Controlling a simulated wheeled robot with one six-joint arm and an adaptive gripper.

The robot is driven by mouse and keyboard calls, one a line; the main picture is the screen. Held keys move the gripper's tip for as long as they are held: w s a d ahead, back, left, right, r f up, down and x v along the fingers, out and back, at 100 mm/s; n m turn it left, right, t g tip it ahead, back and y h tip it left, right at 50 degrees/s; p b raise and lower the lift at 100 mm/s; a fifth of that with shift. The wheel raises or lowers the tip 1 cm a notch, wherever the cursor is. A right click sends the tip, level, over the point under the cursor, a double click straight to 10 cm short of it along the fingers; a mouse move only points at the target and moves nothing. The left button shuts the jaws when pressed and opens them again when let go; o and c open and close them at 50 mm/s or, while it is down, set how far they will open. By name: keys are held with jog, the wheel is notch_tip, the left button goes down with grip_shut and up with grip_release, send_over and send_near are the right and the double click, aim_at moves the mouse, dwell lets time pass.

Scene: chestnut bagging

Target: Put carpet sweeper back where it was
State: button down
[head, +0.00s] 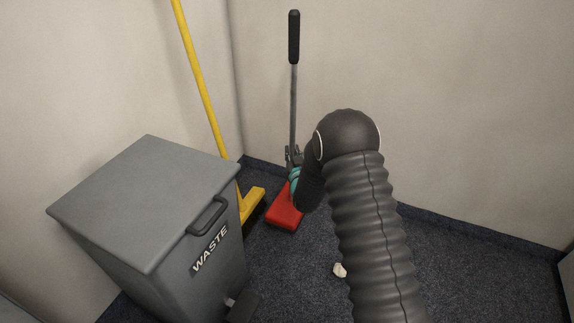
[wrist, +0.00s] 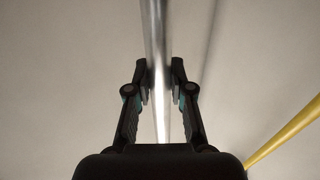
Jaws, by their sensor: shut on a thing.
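The carpet sweeper has a red head (head: 285,212), a grey metal shaft (head: 294,105) and a black handle grip (head: 294,37). It stands upright in the room corner, its head at the floor. My gripper (head: 293,156) is around the lower part of the shaft, partly hidden behind my arm in the head view. In the wrist view, the shaft (wrist: 155,50) runs between the two fingers of my gripper (wrist: 159,82), which are shut on it. Whether the head rests fully on the floor cannot be told.
A yellow broom (head: 203,88) leans in the corner just left of the sweeper; its handle also shows in the wrist view (wrist: 290,128). A grey waste bin (head: 150,205) stands at the left. A small crumpled pale scrap (head: 340,270) lies on the dark carpet (head: 480,275), which is open at the right.

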jog(key=shift+w+a+f+b, duration=0.1)
jog(key=shift+a+f, duration=0.2)
jog(key=shift+f, duration=0.5)
jog(key=shift+w+a+f+b, duration=0.15)
jog(key=shift+a+f, duration=0.2)
jog(key=shift+f, duration=0.45)
jog(key=shift+a+f+b, duration=0.1)
jog(key=shift+a+f, duration=0.2)
jog(key=shift+f, duration=0.65)
jog(key=c, duration=1)
grip_release()
jog(key=shift+f, duration=0.1)
jog(key=shift+c, duration=0.2)
